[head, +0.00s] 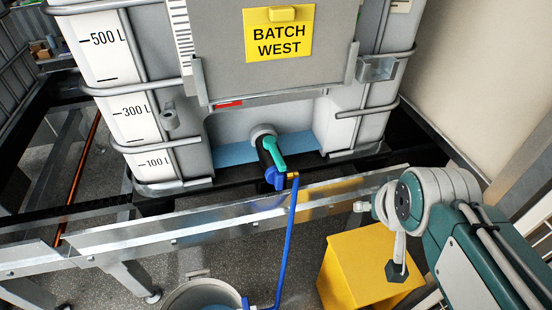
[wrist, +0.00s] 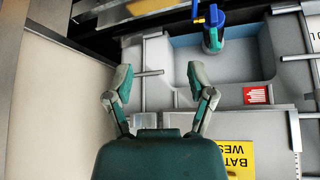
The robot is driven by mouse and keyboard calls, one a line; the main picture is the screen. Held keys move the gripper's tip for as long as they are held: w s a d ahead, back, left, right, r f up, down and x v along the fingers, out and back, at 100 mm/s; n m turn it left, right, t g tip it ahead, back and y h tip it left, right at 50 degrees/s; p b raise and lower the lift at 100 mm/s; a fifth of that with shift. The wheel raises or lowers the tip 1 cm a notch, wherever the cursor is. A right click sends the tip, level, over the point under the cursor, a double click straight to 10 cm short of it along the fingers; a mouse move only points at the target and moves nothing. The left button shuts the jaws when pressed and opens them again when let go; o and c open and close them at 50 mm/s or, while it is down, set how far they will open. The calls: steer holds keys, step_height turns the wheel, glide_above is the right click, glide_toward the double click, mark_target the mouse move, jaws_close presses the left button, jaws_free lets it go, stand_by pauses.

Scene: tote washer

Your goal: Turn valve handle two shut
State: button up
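A valve (head: 266,158) with a dark body and blue end juts from the low front of the tank. Its teal handle (head: 274,154) lies roughly along the valve body. No number shows on it. The valve's blue end (wrist: 212,43) and teal handle (wrist: 213,15) also show upside down at the top right of the wrist view. My gripper (wrist: 160,75) is open, with nothing between its fingers, and is apart from the valve.
The caged tank (head: 158,130) bears a yellow BATCH WEST sign (head: 278,33). A blue hose (head: 289,235) hangs from the valve past a metal rail (head: 130,238). A round bucket (head: 200,290) and a yellow box (head: 355,265) stand below. A pale wall (head: 470,60) is right.

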steer(key=w+a+f+n+t, duration=0.15)
steer(key=w+f, duration=0.25)
steer(key=w, duration=0.8)
steer(key=n+t+y, duration=0.2)
steer(key=t+y, duration=0.2)
steer(key=t, duration=0.2)
glide_toward(279, 159)
steer(key=d+r, duration=0.3)
steer(key=d, duration=0.2)
steer(key=a+f+t+y, duration=0.3)
steer(key=f, duration=0.4)
steer(key=shift+n+g, duration=0.25)
steer(key=shift+n, duration=0.2)
steer(key=x, duration=1)
steer(key=shift+a+r, duration=0.15)
steer(key=shift+a, duration=0.15)
jaws_close()
